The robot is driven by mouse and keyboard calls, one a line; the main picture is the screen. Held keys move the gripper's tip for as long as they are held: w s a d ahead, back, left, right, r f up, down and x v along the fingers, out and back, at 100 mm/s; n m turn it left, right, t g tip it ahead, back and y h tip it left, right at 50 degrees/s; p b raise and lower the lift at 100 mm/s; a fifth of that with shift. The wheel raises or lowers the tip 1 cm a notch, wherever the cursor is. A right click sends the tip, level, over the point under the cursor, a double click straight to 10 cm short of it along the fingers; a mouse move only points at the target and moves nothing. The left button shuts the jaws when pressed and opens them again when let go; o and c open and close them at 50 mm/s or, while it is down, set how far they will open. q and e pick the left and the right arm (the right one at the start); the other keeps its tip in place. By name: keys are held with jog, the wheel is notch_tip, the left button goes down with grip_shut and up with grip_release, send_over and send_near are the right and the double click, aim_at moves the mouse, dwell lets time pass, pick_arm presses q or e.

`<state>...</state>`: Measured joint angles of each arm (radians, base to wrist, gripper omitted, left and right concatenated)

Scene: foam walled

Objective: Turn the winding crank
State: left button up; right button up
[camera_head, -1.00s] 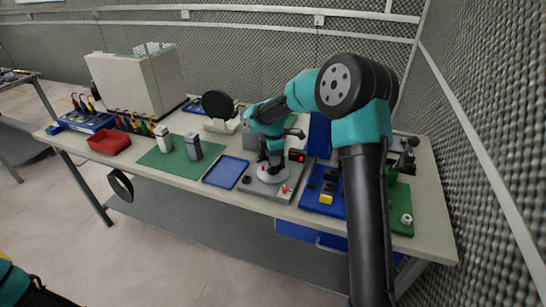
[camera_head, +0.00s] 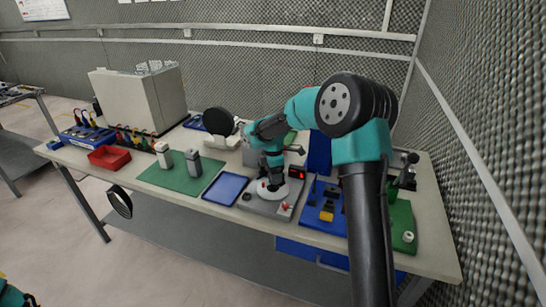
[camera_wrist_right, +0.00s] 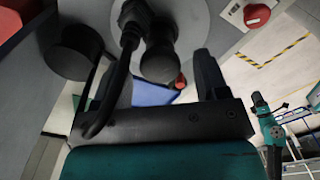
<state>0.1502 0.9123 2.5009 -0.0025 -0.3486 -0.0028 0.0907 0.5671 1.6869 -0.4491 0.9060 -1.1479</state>
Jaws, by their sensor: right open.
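The winding crank sits on a grey base plate (camera_head: 258,207). Its round pale disc (camera_head: 284,190) shows around my right gripper (camera_head: 269,184), which points down over it and hides most of the crank handle. In the right wrist view, the crank's black knob (camera_wrist_right: 159,62) on its dark arm stands between the two fingers of my right gripper (camera_wrist_right: 160,80). The fingers are open, with a gap on either side of the knob. Only a teal and dark piece of my left arm shows in the bottom left corner of the head view; its jaws are not visible.
A red display (camera_head: 297,173) and a red button (camera_head: 285,206) are on the plate beside the disc. A blue tray (camera_head: 226,188) lies to the left, a blue board (camera_head: 311,214) with black and yellow parts to the right. A round black mirror-like disc (camera_head: 218,121) stands behind.

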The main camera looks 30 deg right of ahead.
notch_tip(320, 180, up, 17)
dwell(0.5)
dwell(0.4)
